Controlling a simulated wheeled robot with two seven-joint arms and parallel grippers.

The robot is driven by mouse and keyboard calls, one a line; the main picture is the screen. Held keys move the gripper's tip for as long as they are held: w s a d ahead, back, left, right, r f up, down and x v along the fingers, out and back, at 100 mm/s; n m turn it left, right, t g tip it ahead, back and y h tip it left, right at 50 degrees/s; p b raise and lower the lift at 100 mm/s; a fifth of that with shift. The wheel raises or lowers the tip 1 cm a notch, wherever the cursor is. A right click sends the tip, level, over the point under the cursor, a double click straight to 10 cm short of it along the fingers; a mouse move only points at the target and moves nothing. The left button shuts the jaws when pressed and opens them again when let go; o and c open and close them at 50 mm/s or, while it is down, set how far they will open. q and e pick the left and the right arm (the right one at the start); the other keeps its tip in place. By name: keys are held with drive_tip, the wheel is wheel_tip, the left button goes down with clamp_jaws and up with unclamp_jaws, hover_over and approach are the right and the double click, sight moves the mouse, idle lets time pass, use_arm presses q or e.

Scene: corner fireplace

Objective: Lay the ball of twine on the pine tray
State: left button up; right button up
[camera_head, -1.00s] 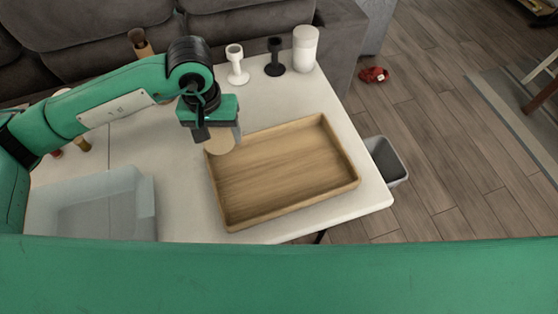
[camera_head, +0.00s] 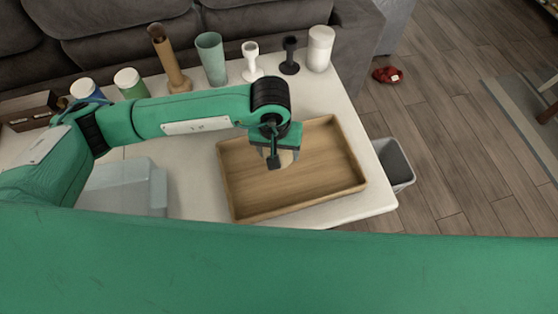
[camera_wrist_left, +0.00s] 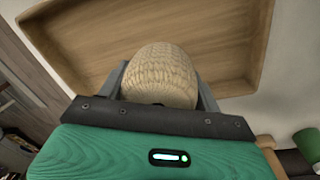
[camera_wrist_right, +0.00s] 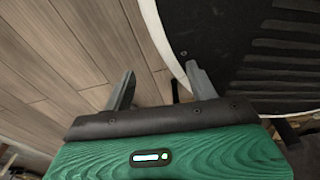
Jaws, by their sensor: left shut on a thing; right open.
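The ball of twine (camera_wrist_left: 162,72) is a pale beige, ribbed ball. My left gripper (camera_head: 281,160) is shut on it, with one finger on each side in the left wrist view. In the head view the twine (camera_head: 287,158) shows only partly behind the fingers. The pine tray (camera_head: 320,205) is a shallow wooden tray on the white table, and the held twine is over its inside. The tray's floor also shows behind the twine in the left wrist view (camera_wrist_left: 105,40). I cannot tell whether the twine touches the tray. My right gripper (camera_wrist_right: 160,88) is open and empty, over the floor.
Along the table's back are a wooden mill (camera_head: 170,62), a green cup (camera_head: 211,60), white (camera_head: 251,62) and black (camera_head: 290,57) holders and a white canister (camera_head: 319,48). A grey bin (camera_head: 393,163) stands beyond the table's right edge.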

sight(279, 171)
use_arm(q)
wheel_tip(279, 171, down, 4)
drive_tip(key=shift+r, duration=0.15)
wheel_tip(279, 171, down, 3)
drive_tip(key=shift+f+p, duration=0.2)
drive_tip(key=shift+p, duration=0.3)
drive_tip(key=shift+f, duration=0.3)
drive_tip(key=o, duration=1)
use_arm(e)
drive_tip(key=shift+s+d, duration=0.4)
drive_tip(key=shift+s, duration=0.15)
drive_tip(key=shift+s, duration=0.1)
